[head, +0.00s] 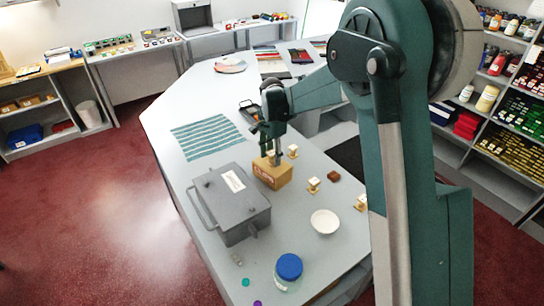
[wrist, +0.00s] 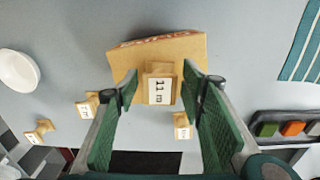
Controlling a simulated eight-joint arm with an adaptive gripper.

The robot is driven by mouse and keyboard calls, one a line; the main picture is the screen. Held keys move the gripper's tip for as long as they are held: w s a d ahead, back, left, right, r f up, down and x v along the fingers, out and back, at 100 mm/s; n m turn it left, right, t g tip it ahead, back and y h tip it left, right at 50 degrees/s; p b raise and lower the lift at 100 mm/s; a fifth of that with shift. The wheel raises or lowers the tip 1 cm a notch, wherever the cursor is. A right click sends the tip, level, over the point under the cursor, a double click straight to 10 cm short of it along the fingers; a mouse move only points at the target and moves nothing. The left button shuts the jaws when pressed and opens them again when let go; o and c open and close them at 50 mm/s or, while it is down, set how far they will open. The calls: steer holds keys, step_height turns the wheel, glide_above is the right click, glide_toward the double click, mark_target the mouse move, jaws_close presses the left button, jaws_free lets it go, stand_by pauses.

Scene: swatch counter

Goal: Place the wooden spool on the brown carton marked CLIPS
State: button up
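A brown carton (head: 281,178) with red lettering stands on the counter; in the wrist view its top (wrist: 190,50) is at upper centre. A pale wooden spool-like piece (head: 273,159) with a white marked label stands on the carton, and it also shows in the wrist view (wrist: 158,86). My gripper (head: 271,157) is right above the carton. In the wrist view its green fingers (wrist: 160,84) are spread on either side of the wooden piece, with a narrow gap visible on each side. The piece's underside is hidden.
Similar wooden pieces stand nearby (head: 293,151) (head: 313,185) (head: 360,202), with a brown block (head: 333,176). A grey box (head: 232,210) stands left of the carton, a white bowl (head: 325,222) and blue-lidded jar (head: 288,270) in front. A striped cloth (head: 207,137) lies behind.

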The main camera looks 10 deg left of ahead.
mark_target(272, 153)
steer(key=shift+r, duration=0.15)
step_height(272, 153, up, 12)
stand_by(0.7)
stand_by(0.5)
steer(key=s+d+r+n+t, duration=0.1)
steer(key=s+d+r, duration=0.3)
steer(key=s+d, duration=0.3)
steer(key=s+d+r+n+t, duration=0.15)
steer(key=s+d+r, duration=0.3)
steer(key=d, duration=0.45)
steer(key=s+d+r+n+t, duration=0.1)
steer(key=s+d+r+n, duration=0.1)
steer(key=s+d+r, duration=0.45)
steer(key=s+d+f+n+t, duration=0.2)
steer(key=s+d+f, duration=0.2)
steer(key=s+d, duration=0.4)
steer(key=s+d+f+n+t, duration=0.1)
steer(key=s+d+f, duration=0.3)
steer(key=s+d, duration=0.4)
steer(key=s+n, duration=0.1)
steer(key=s, duration=0.4)
steer(key=shift+s+d+f+t, duration=0.15)
steer(key=shift+s+d+t, duration=0.05)
steer(key=shift+s+t, duration=0.15)
